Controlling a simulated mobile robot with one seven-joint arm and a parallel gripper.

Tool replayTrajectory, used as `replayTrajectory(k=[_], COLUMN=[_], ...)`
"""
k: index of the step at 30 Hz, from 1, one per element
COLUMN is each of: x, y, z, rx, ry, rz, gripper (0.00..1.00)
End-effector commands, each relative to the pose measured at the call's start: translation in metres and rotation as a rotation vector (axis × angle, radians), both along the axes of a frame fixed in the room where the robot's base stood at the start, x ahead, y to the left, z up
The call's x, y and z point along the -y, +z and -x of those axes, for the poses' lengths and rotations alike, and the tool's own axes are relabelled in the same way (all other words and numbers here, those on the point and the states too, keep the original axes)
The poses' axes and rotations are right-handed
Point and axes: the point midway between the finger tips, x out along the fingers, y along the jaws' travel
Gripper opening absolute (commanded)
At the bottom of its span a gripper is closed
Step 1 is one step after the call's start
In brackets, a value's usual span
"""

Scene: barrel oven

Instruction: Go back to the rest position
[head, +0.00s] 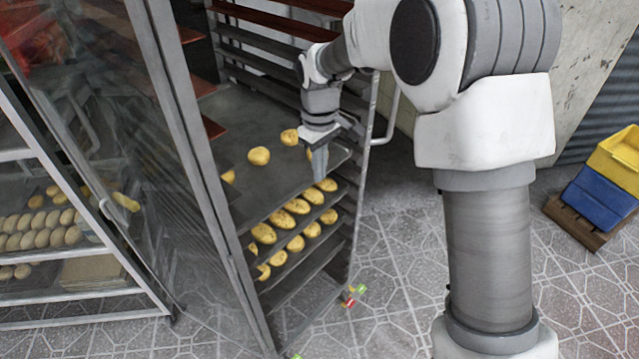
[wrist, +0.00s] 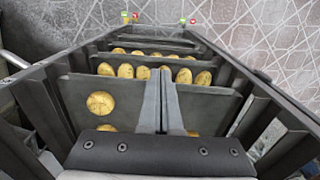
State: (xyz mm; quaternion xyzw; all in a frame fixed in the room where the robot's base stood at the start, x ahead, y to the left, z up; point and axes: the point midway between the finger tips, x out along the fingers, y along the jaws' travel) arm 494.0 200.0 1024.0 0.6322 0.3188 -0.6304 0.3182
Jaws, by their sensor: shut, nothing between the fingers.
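My gripper (head: 318,165) is over the front right part of an upper tray (head: 233,117) in the rack, pointing down. In the wrist view my gripper (wrist: 163,128) has its two fingers together with nothing between them. A few round golden breads (head: 258,156) lie on that tray to the left of and behind the fingers. One bread (wrist: 100,103) shows left of the fingers in the wrist view. I cannot tell whether the fingertips touch the tray.
The tall tray rack (head: 371,108) stands around my gripper, with red-brown trays (head: 262,20) above. Lower trays hold several breads (head: 263,233). A glass door (head: 110,100) stands close on the left. Blue crates (head: 598,196) and a yellow crate (head: 617,158) are at right. The tiled floor (head: 390,270) is clear.

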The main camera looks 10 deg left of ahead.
Motion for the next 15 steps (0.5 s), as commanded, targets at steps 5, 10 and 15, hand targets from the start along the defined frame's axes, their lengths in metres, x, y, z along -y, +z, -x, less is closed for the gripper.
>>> replayTrajectory(k=[5, 10, 15], x=[0.000, 0.004, 0.029], y=[0.011, 0.017, 0.050], z=[0.000, 0.002, 0.014], rx=[0.001, 0.008, 0.053], ry=[0.000, -0.011, -0.091], rz=[0.000, -0.002, -0.013], gripper=[0.00, 0.00, 0.00])
